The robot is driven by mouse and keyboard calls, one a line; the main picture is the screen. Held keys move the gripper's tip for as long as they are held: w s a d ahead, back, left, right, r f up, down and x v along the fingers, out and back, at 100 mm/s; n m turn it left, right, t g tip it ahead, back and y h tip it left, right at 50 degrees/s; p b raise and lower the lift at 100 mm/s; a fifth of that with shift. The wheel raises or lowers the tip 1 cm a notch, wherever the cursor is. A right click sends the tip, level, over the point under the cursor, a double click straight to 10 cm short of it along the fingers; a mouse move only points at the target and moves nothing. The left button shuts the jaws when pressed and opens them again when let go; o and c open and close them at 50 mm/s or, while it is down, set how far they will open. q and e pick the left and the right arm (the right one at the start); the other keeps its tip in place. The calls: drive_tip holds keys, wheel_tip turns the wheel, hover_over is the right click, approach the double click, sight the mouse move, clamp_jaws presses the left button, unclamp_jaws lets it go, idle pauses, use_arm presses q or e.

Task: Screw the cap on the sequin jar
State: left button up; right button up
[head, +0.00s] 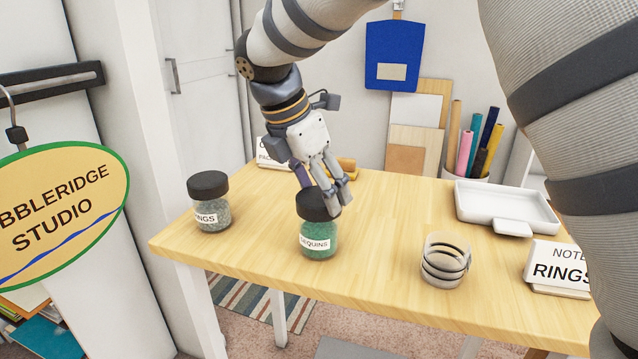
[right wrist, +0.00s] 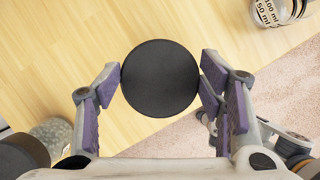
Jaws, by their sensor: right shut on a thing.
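The sequin jar (head: 318,241) stands upright on the wooden table, with green contents and a "SEQUINS" label. Its black cap (head: 311,206) sits over the jar's mouth. I cannot tell how far it is threaded. My right gripper (head: 328,193) reaches down from above and is shut on the cap, with fingers at its sides. In the right wrist view the round top of the cap (right wrist: 160,78) is between the purple finger pads and hides the jar below.
A capped jar of grey contents (head: 211,215) stands to the left. A clear banded glass (head: 445,262), a white tray (head: 507,207) and a "RINGS" note card (head: 560,268) are to the right. A holder of coloured rolls stands behind. The table's front edge is close to the jar.

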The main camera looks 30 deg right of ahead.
drive_tip(key=o, duration=0.8)
drive_tip(key=shift+o, duration=0.2)
drive_tip(key=o, duration=0.3)
drive_tip(key=shift+r, duration=3.5)
